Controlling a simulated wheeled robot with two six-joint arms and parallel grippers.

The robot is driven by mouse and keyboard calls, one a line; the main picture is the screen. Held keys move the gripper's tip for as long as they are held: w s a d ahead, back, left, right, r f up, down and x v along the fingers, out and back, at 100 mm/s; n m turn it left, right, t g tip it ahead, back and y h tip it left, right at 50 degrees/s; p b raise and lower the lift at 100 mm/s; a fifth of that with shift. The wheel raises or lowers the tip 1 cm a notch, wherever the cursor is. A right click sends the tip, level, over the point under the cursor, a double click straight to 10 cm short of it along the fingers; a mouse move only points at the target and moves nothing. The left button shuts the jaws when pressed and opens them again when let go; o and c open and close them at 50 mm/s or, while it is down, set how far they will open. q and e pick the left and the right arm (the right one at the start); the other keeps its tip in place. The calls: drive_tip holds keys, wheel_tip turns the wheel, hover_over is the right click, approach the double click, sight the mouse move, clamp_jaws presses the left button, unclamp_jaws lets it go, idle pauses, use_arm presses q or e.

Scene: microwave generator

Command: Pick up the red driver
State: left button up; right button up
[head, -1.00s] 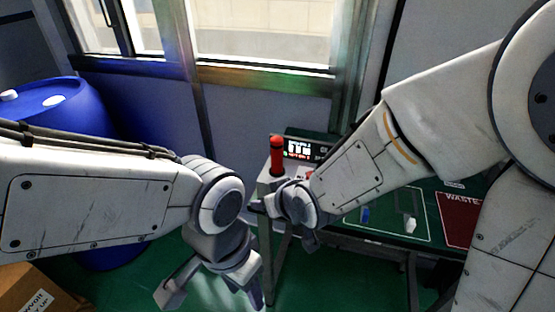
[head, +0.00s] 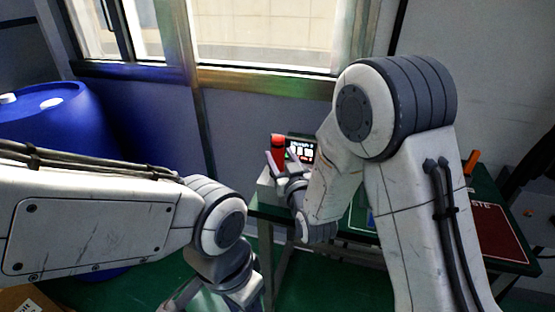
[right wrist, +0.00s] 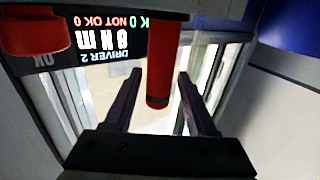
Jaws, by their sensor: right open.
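The red driver (head: 278,145) stands upright at the left end of the green workbench, beside a small black display. In the right wrist view, which looks turned over, the red driver (right wrist: 158,75) lies between the two dark fingers, with a gap on either side. My right gripper (head: 280,158) is open and empty, its fingers reaching toward the driver; its lower part is hidden behind the gripper in the head view. My left gripper (head: 215,302) hangs low at the bottom edge, fingers spread and partly cut off, away from the driver.
The display (right wrist: 95,40) reads DRIVER 2, 8 Nm. Another red part (right wrist: 32,35) is close at the wrist view's upper left. The workbench (head: 490,195) has a red waste area (head: 498,235). A blue barrel (head: 55,115) stands left, a window (head: 265,35) behind.

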drive_tip(key=p+x, duration=0.1)
drive_tip(key=x, duration=0.4)
drive_tip(key=shift+w, duration=0.2)
drive_tip(key=shift+r, duration=0.15)
clamp_jaws()
